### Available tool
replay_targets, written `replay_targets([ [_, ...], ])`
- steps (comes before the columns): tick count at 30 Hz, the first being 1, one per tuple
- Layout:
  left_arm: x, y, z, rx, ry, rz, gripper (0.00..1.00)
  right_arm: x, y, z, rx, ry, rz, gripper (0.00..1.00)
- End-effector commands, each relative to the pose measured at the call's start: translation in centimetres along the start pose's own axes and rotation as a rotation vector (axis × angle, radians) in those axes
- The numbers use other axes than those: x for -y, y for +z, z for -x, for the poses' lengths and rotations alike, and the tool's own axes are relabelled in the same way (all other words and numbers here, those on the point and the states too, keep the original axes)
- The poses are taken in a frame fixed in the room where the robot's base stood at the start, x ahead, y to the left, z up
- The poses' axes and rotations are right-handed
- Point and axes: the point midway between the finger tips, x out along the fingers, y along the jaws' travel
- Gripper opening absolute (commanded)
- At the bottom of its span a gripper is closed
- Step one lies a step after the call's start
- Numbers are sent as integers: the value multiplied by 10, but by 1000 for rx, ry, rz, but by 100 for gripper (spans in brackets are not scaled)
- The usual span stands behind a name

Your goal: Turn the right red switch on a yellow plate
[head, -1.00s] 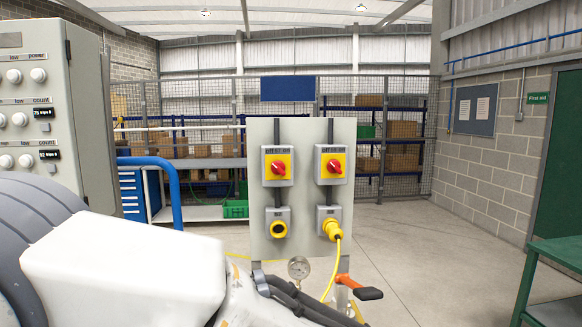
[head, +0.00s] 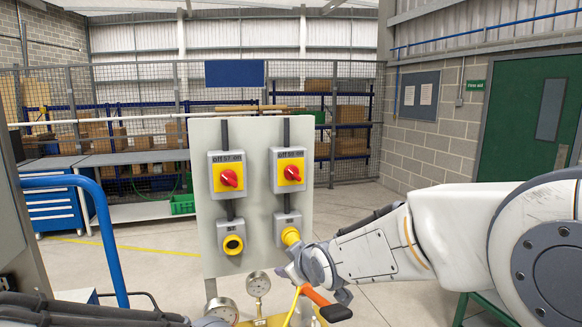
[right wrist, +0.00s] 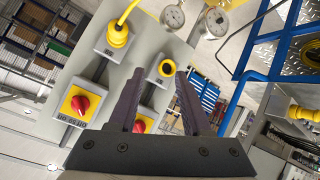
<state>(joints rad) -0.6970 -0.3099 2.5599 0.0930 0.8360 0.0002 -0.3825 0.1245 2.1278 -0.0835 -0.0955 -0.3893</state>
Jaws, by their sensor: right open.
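The right red switch (head: 292,172) sits on a yellow plate in a grey box, upper right on a pale upright panel (head: 204,133). In the right wrist view, where the panel looks turned over, this switch (right wrist: 80,103) is at left. A like left red switch (head: 229,178) is beside it; in the wrist view (right wrist: 141,124) a finger partly covers it. My right gripper (head: 308,272) is low in front of the panel, below the right switch and near the yellow plug. In the wrist view it is open and empty (right wrist: 160,76). My left gripper is not in view.
A yellow plug (head: 290,236) with a cable is below the right switch, and a yellow-ringed socket (head: 233,244) below the left. Gauges (head: 258,284) and an orange lever (head: 316,297) are under the panel. A blue rail (head: 108,245) stands at left.

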Motion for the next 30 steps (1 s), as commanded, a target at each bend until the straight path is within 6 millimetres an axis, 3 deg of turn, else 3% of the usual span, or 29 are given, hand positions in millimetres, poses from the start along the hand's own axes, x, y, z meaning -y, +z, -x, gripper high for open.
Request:
replay_targets([
  [1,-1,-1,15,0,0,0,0,-38,-26,-10,-79,73,43,49],
  [3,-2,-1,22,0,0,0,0,-79,-54,-20,-192,171,113,49],
  [6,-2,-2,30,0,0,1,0,-123,-82,-26,-311,286,197,49],
  [9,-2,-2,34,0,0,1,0,-149,-98,-25,-386,363,254,49],
  [17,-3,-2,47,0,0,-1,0,-168,-116,-37,-433,408,290,49],
  [30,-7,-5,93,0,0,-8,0,-190,-150,-96,-432,406,287,49],
])
